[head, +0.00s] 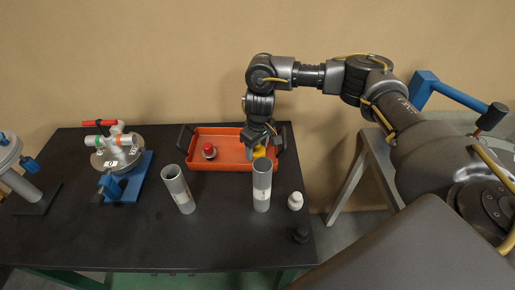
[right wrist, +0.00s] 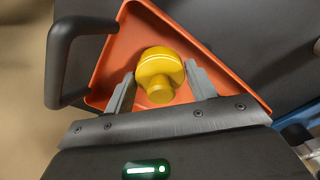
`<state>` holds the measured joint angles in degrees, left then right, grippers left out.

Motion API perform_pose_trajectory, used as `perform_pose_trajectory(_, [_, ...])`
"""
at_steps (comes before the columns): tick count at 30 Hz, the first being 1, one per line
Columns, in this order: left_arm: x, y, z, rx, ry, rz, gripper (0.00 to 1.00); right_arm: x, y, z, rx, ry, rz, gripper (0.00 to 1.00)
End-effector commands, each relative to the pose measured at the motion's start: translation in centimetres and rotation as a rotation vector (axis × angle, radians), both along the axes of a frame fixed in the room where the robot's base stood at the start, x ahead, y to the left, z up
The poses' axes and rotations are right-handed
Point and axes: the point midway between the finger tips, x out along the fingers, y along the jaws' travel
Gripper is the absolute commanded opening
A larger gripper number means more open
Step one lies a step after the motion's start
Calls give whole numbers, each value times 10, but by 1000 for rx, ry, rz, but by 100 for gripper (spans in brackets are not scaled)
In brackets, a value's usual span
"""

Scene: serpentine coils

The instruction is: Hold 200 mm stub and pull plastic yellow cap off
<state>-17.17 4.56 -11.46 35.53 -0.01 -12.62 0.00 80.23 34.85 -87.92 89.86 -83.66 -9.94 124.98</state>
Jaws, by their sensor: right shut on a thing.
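My right gripper (head: 259,146) is shut on the yellow cap (head: 259,152) over the right end of the orange tray. In the right wrist view the cap (right wrist: 160,68) sits between the two fingers of the gripper (right wrist: 162,88), with the tray floor behind it. Whether the cap touches the tray floor I cannot tell. Two grey stubs stand on the black table, open at the top: a left stub (head: 178,190) and a right stub (head: 262,188) with a small label. Which is the 200 mm one I cannot read. My left gripper is not in view.
The orange tray (head: 192,162) has dark handles and holds a red-topped piece (head: 209,150). A valve assembly on a blue stand (head: 120,165) is at left. A whitish fitting (head: 295,201) and a black piece (head: 301,235) lie at the right edge. The front middle of the table is clear.

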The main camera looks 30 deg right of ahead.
Motion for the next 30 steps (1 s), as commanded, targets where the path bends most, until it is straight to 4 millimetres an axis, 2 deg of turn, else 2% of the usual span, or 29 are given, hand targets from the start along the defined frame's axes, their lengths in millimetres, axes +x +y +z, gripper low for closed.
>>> perform_pose_trajectory(9, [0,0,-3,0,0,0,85,0,0,-2,0,-1,0,33])
perform_pose_trajectory(10, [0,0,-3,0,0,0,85,0,0,-2,0,-1,-1,57])
perform_pose_trajectory(15, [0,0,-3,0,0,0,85,0,0,-2,0,-1,-1,80])
perform_pose_trajectory(16, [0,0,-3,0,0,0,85,0,0,-2,0,-1,-1,81])
perform_pose_trajectory(25, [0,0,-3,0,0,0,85,0,0,1,0,-2,0,81])
perform_pose_trajectory(30, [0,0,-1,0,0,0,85,0,-1,24,-1,-7,2,81])
